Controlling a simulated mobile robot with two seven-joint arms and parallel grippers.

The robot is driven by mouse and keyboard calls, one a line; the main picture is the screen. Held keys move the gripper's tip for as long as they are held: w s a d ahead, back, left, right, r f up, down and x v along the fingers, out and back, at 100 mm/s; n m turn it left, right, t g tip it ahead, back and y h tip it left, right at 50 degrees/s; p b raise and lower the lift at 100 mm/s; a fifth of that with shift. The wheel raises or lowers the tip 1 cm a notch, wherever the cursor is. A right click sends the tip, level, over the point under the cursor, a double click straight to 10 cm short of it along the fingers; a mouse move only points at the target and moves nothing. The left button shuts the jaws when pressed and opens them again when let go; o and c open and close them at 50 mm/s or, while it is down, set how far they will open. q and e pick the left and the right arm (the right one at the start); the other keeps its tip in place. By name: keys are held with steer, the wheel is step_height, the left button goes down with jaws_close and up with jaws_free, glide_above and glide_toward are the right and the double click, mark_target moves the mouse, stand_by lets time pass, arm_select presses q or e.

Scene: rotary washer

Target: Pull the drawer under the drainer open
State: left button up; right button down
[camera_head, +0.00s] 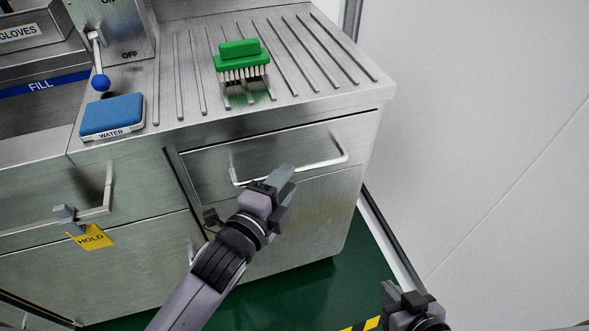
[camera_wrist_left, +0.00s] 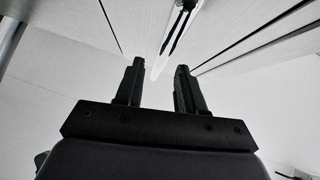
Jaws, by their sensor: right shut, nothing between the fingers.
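The steel drawer (camera_head: 210,163) sits under the ribbed drainer (camera_head: 180,75), and its front looks flush with the cabinet. Its long pale bar handle (camera_head: 325,162) runs across the front. My left gripper (camera_head: 283,178) is at the left part of the handle, in front of the drawer. In the left wrist view, its two fingers (camera_wrist_left: 158,85) stand apart. The pale handle (camera_wrist_left: 178,35) runs toward the gap between them; I cannot tell whether they touch it. My right gripper (camera_head: 408,297) is shut and empty at the lower right, away from the drawer.
A green brush (camera_head: 240,50) stands on the drainer. A blue sponge (camera_head: 112,114) lies on the ledge to the left, below a blue-knobbed lever (camera_head: 100,80). A yellow HOLD tag (camera_head: 92,237) hangs at the left cabinet. A white wall (camera_head: 480,120) bounds the right; green floor (camera_head: 315,295) is clear.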

arm_select(q)
steer(key=shift+b+x, duration=0.3)
steer(key=shift+x, duration=1.7)
arm_select(e)
steer(key=shift+w+f, duration=0.1)
steer(key=shift+f, duration=0.3)
arm_select(q)
jaws_close()
arm_select(e)
steer(key=shift+w+r, duration=0.1)
